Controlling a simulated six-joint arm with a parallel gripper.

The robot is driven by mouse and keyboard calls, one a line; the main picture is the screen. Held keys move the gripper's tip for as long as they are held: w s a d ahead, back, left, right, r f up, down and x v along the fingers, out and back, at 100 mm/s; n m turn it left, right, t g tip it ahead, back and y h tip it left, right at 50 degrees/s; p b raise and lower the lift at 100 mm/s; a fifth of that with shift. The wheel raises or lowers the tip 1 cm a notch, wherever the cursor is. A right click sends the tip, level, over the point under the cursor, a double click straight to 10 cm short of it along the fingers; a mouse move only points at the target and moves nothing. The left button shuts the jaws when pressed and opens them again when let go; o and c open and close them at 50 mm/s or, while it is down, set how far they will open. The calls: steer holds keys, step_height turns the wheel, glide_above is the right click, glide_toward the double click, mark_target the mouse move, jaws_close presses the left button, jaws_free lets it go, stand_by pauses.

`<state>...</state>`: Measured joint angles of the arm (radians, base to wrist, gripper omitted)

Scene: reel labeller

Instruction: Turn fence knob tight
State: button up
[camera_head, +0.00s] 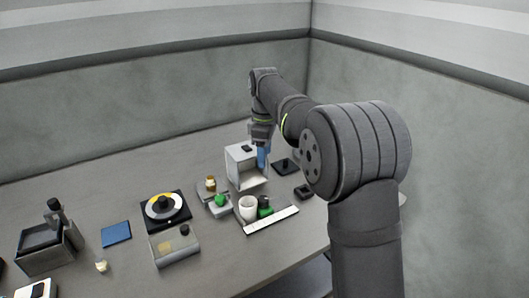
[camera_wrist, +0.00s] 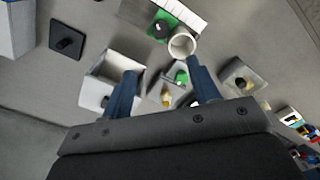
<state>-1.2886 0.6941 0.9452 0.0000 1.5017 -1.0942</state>
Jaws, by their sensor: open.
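My gripper (camera_head: 262,158) points down beside the white open box (camera_head: 236,174). In the wrist view my gripper (camera_wrist: 162,68) has its two blue fingers wide apart with nothing between the tips. A black knob (camera_wrist: 160,29) stands on a green base next to a white cup (camera_wrist: 183,45) and a long white strip (camera_wrist: 190,12). A green knob (camera_wrist: 181,76) sits on a grey block, close to a brass-coloured piece (camera_wrist: 167,97). I cannot tell for certain which knob is the fence knob. No knob is held.
A black plate with a post (camera_wrist: 67,41) lies beyond the white box. A dark turntable with a yellow-and-white disc (camera_head: 164,207), a grey block with a black knob (camera_head: 176,247) and a blue pad (camera_head: 116,233) stand leftward. The table between them is bare.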

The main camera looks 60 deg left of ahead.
steer(key=g+y, duration=0.3)
glide_toward(266, 199)
steer(key=x, duration=0.8)
steer(key=shift+s+a+f, duration=0.1)
steer(key=shift+a+f, duration=0.1)
steer(key=shift+f, duration=0.15)
steer(key=c, duration=1)
steer(key=shift+o, duration=0.2)
steer(key=shift+m+y, duration=0.3)
steer(key=shift+m, duration=0.5)
steer(key=o, duration=1)
steer(key=shift+c, duration=0.2)
